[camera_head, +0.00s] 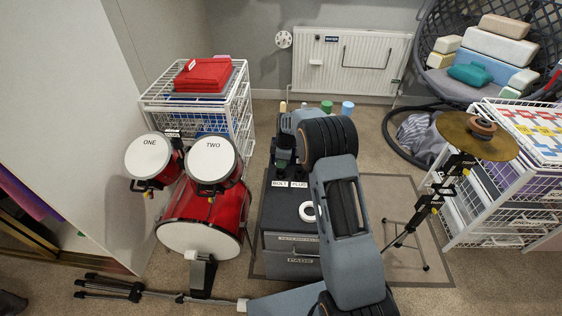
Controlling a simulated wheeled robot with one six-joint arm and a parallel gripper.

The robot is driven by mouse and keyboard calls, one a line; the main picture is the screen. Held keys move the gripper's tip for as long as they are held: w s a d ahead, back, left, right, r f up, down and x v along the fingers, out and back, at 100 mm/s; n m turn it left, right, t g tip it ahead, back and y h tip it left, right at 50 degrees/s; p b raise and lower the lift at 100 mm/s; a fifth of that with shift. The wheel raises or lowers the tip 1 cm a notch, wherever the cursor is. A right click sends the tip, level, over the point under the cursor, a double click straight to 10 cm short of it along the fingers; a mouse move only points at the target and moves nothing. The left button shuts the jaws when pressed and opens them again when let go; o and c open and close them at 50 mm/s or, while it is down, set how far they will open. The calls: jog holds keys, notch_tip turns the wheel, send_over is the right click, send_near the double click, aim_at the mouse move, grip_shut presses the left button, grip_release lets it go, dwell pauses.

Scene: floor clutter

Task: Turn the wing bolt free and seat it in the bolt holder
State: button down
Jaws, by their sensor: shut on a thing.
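My gripper (283,163) points down at the back left of a dark grey case (266,218), just behind a label reading BOLT (279,184). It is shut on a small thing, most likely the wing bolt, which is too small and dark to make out. The bolt holder is not clear; the spot behind the BOLT label is mostly covered by my gripper. I cannot tell whether the held thing touches the case. A PLUG label (299,184) sits to the right of the BOLT label.
A white ring (307,211) lies on the case. A red drum set (205,215) stands close on the left, with a wire basket (240,105) behind it. A cymbal (455,132) on a stand is at the right. Coloured cups (347,108) stand by the radiator (350,65).

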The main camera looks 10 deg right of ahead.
jog(key=shift+f+b, duration=0.65)
jog(key=shift+f, duration=0.45)
jog(key=c, duration=1.1)
grip_release()
jog(key=shift+r, duration=0.1)
notch_tip(320, 180, up, 14)
jog(key=d+p, duration=0.1)
jog(key=p, duration=0.1)
jog(key=shift+s+d+f+p, duration=0.2)
jog(key=shift+s+d+p, duration=0.1)
jog(key=shift+p, duration=0.1)
